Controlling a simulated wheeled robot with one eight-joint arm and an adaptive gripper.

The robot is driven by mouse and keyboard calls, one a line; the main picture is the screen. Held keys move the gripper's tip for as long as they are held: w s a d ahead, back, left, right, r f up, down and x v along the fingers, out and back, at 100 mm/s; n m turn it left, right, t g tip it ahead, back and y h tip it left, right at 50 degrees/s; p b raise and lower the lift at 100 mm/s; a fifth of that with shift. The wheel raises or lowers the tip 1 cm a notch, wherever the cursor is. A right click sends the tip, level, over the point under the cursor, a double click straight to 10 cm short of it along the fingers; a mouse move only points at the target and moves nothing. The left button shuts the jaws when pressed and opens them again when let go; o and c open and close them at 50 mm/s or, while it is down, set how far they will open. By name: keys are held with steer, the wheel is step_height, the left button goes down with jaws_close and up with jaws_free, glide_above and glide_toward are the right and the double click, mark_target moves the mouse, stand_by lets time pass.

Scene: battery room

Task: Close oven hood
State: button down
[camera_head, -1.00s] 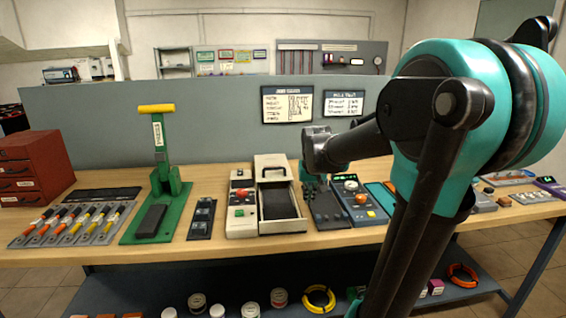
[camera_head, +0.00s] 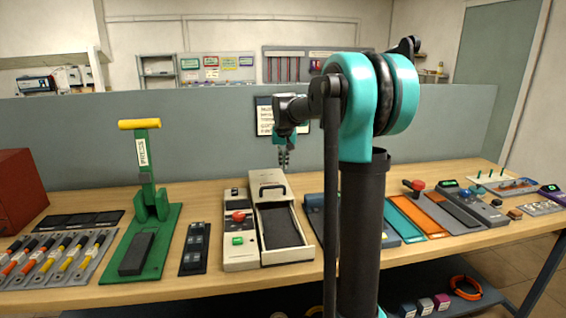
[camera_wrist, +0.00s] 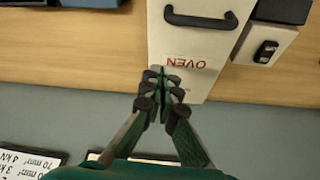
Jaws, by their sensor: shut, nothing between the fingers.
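The oven (camera_head: 306,243) is a cream box on the bench, left of my arm in the head view. Its hood (camera_head: 268,178) sits at the back end, with a black handle (camera_head: 272,189) on it. The dark inner bed (camera_head: 281,227) in front of the hood is uncovered. My gripper (camera_head: 284,165) is shut and empty, pointing down above the hood's rear end. In the wrist view the gripper (camera_wrist: 161,73) lies over the edge of the hood (camera_wrist: 192,45) by the red OVEN lettering, with the handle (camera_wrist: 201,20) farther up and apart from the fingers.
A control box (camera_head: 239,247) with red and green buttons stands directly left of the oven. A green press (camera_head: 160,240) with a yellow handle is farther left. A grey partition (camera_head: 220,135) rises behind the bench. Teal and orange trays (camera_head: 415,215) lie to the right.

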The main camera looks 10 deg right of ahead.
steer(key=x, duration=0.6)
steer(key=shift+f, duration=0.1)
steer(key=shift+s+a+f, duration=0.1)
steer(key=shift+s, duration=0.4)
steer(key=shift+s+a+f, duration=0.1)
steer(key=shift+s+f, duration=0.05)
steer(key=shift+s, duration=0.35)
steer(key=shift+s+f, duration=0.1)
steer(key=shift+s, duration=0.25)
steer(key=shift+s+a, duration=0.1)
steer(key=shift+s, duration=0.5)
